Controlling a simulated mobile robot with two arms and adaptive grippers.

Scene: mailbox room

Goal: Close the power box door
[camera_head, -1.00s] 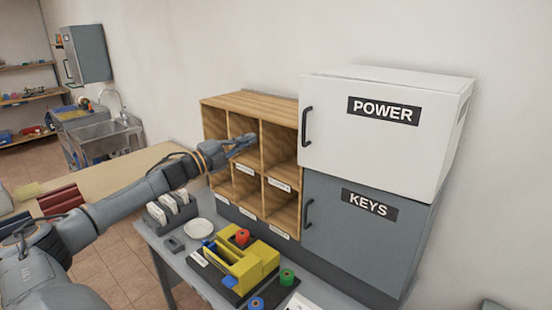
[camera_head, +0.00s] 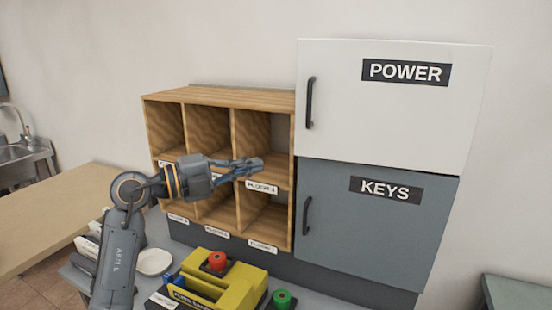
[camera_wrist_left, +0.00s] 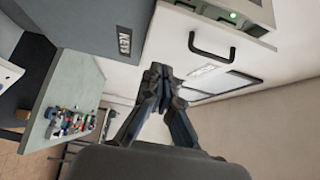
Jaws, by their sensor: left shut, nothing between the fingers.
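The white power box (camera_head: 400,120) with its POWER label is at the upper right of the head view. Its dark handle (camera_head: 310,103) is on the left side of the door, and no clear gap shows there. In the left wrist view the white door (camera_wrist_left: 180,45) and its handle (camera_wrist_left: 211,46) appear beyond the fingers. A lit opening with a small green light (camera_wrist_left: 232,15) shows past the handle edge, so the door looks slightly ajar. My left gripper (camera_head: 258,165) is shut and empty, in front of the wooden shelf, left of and below the power door handle. My right gripper is out of view.
The grey KEYS box (camera_head: 375,230) sits directly under the power box. The wooden pigeonhole shelf (camera_head: 215,97) stands to the left. A bench (camera_head: 520,292) is at the lower right.

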